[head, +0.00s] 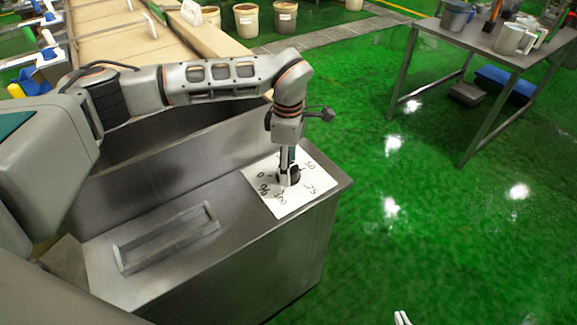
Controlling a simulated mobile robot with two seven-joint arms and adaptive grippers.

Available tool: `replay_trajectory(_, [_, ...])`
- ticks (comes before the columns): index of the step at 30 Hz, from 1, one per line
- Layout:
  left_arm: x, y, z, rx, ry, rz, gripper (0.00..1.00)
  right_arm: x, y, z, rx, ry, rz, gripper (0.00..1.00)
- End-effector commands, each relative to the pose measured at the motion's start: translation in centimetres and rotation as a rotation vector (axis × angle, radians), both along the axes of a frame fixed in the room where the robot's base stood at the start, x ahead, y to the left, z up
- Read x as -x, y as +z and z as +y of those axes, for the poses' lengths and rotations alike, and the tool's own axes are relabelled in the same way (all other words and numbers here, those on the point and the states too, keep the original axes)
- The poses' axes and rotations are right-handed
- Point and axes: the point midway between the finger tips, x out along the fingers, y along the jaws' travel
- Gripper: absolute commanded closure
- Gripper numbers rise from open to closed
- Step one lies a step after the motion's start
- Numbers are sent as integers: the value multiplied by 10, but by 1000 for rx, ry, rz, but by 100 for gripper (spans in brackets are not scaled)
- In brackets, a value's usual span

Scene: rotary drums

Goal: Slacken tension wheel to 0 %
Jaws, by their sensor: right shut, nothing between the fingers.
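The tension wheel (289,179) is a small dark knob, mostly hidden under my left gripper. It sits on a white scale plate (291,206) at the far right end of the steel cabinet top. The plate carries the marks 0, %, 50, 75 and 100; 0 is on the left side. My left gripper (289,172) points down over the wheel, with its fingers at it. I cannot tell whether they are closed on it, nor which mark the wheel points to. My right gripper (402,318) shows only its pale fingertips at the bottom edge, shut and empty, away from the cabinet.
The steel cabinet top (100,250) has a raised rectangular frame (168,238) left of the plate. A steel wall stands behind. A table (480,40) with cups and tools is at the upper right. Bins (247,20) stand at the back. The green floor to the right is open.

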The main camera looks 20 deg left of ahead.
Motion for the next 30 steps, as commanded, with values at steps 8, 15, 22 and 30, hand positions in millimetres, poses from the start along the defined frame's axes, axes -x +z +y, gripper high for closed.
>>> replay_trajectory(8, [0,-13,-1,1,0,0,43,-7,8,1,-2,-1,-17,100])
replay_trajectory(15, [0,-13,0,1,0,0,61,-7,10,1,-3,0,-20,100])
replay_trajectory(22, [0,-12,0,1,0,0,82,-7,8,0,-2,-1,-17,100])
replay_trajectory(30, [0,-12,0,1,50,0,81,-5,6,0,-1,-1,-11,100])
